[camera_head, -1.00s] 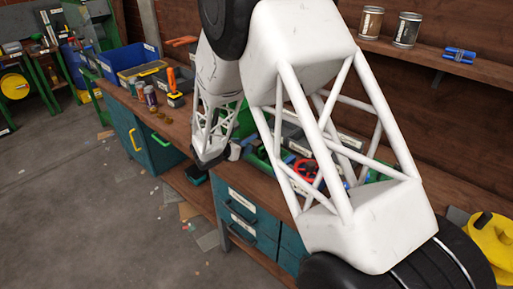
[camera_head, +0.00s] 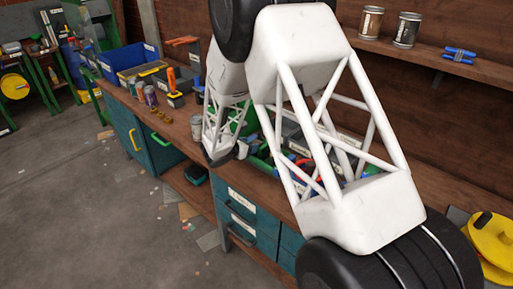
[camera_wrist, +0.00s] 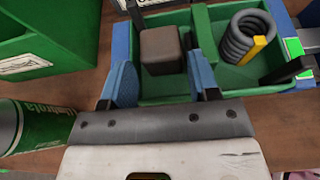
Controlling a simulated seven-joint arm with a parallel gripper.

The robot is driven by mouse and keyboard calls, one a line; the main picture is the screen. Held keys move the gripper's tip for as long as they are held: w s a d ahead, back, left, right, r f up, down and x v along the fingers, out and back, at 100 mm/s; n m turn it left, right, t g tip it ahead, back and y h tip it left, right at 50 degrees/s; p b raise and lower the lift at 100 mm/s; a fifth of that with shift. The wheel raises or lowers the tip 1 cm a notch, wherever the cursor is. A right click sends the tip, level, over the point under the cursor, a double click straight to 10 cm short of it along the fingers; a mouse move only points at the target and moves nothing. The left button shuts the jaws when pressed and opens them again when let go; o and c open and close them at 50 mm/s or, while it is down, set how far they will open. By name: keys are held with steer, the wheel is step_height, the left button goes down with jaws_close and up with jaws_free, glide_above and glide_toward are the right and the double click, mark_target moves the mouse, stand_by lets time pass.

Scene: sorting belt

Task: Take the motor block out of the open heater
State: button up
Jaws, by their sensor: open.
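The open heater (camera_wrist: 225,90) is a green open box with blue side edges and a divider, at the top of the wrist view. The brown-grey motor block (camera_wrist: 161,50) sits in its left compartment. A dark coil with a yellow end (camera_wrist: 245,42) lies in the right compartment. My gripper (camera_wrist: 163,82) is open with blue finger pads; its fingers are apart at the near side of the heater, left and right of the block's line. The block appears beyond the fingertips or between them; I cannot tell the exact depth. In the head view my arm hides most of this area.
A green labelled bin (camera_wrist: 45,40) is at the upper left. In the head view, a blue bin (camera_head: 122,58) and tools stand farther along the bench; a shelf holds tins (camera_head: 407,30).

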steer(key=shift+x, duration=1.6)
steer(key=shift+d+f, duration=0.1)
steer(key=shift+f, duration=0.05)
